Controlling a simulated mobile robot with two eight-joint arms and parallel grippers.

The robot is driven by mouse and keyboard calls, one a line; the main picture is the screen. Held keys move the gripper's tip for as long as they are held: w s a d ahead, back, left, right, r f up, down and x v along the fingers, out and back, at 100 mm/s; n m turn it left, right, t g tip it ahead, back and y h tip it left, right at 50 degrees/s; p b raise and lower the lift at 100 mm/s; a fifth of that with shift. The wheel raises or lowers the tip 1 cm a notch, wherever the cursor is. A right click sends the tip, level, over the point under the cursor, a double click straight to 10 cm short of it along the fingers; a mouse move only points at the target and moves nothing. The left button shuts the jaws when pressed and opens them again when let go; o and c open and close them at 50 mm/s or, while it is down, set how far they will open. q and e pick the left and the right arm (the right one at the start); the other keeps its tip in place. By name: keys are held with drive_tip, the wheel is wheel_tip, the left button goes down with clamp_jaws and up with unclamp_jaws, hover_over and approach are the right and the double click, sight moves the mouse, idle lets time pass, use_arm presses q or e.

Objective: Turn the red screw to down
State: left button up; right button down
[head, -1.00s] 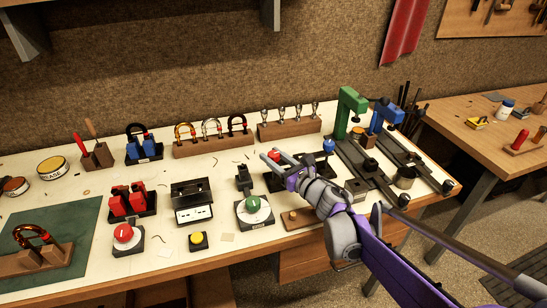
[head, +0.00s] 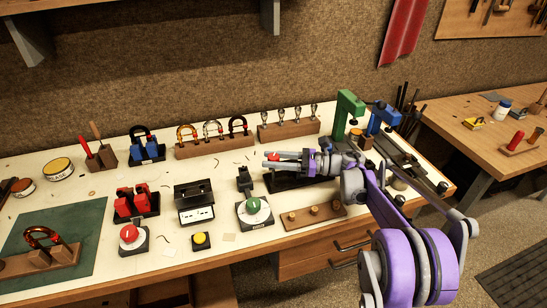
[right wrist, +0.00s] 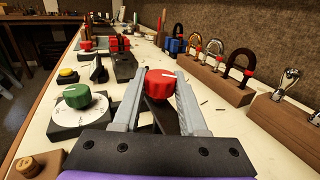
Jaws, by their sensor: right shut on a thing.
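The red screw (right wrist: 160,84) is a ribbed red knob with a pale line on its top, on a dark mount. It sits between the two grey fingers of my right gripper (right wrist: 158,98), which is shut on it. In the head view the right gripper (head: 270,160) reaches in from the right, its fingers pointing left, and only a little of the red screw (head: 274,156) shows between them. The dark base (head: 290,181) below is partly covered by the gripper. My left gripper is not in view.
A green knob (head: 252,206) on a white dial stands in front, with a similar red knob (head: 129,233) farther left. A black switch (head: 245,180) stands left of the gripper. Wooden racks (head: 215,147) stand behind, and green and blue clamps (head: 345,112) at the right.

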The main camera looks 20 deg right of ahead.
sight(273, 156)
drive_tip(key=shift+n+g, duration=0.3)
drive_tip(key=shift+g, duration=0.2)
drive_tip(key=shift+c, duration=2.2)
unclamp_jaws()
wheel_tip(273, 156, up, 10)
drive_tip(key=shift+r+p, duration=0.1)
drive_tip(key=shift+p, duration=0.6)
